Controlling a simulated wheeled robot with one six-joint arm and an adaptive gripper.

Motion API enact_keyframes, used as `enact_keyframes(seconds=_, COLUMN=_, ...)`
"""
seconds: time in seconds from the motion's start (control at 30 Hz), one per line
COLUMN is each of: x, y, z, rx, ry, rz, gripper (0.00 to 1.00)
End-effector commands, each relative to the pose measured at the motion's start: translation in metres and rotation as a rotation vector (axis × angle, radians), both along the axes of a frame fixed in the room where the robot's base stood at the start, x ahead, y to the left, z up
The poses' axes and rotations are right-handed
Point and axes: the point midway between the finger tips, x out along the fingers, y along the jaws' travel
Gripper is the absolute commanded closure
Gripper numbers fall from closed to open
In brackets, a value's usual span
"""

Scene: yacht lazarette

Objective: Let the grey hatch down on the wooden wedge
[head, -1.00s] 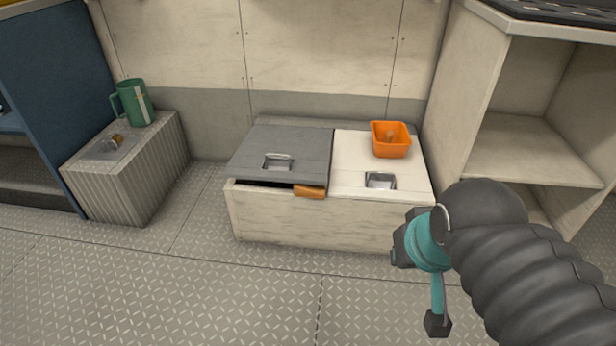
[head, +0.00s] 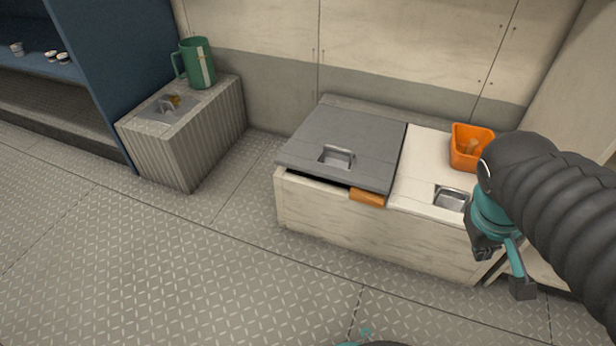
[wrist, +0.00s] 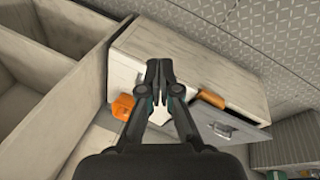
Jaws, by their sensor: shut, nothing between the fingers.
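The grey hatch (head: 372,134) with its recessed metal handle covers the left half of the low white locker. It is almost flat, with a dark gap under its front edge. The orange-brown wooden wedge (head: 367,197) is at the hatch's front right corner, sticking out of the gap, and the hatch appears to rest on it. In the wrist view the wedge (wrist: 211,98) shows beside the grey hatch (wrist: 215,122). My gripper (wrist: 161,68) is shut and empty, its fingertips apart from wedge and hatch. In the head view my arm is to the right of the hatch.
The white lid (head: 424,165) beside the hatch carries an orange bin (head: 470,150). A ribbed grey box (head: 180,145) with a green mug (head: 197,62) stands left. Open shelving (wrist: 45,85) shows in the wrist view. The floor in front (head: 210,270) is clear.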

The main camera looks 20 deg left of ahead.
Motion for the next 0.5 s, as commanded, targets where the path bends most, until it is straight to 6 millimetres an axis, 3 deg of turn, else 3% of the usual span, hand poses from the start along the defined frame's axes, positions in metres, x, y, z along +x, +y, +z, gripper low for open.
enact_keyframes(seconds=0.27, x=0.052, y=0.003, z=-0.028, rx=-0.4, ry=0.247, rz=0.304, gripper=1.0)
enact_keyframes(seconds=0.5, x=0.111, y=0.03, z=-0.047, rx=-0.768, ry=0.376, rz=0.567, gripper=1.0)
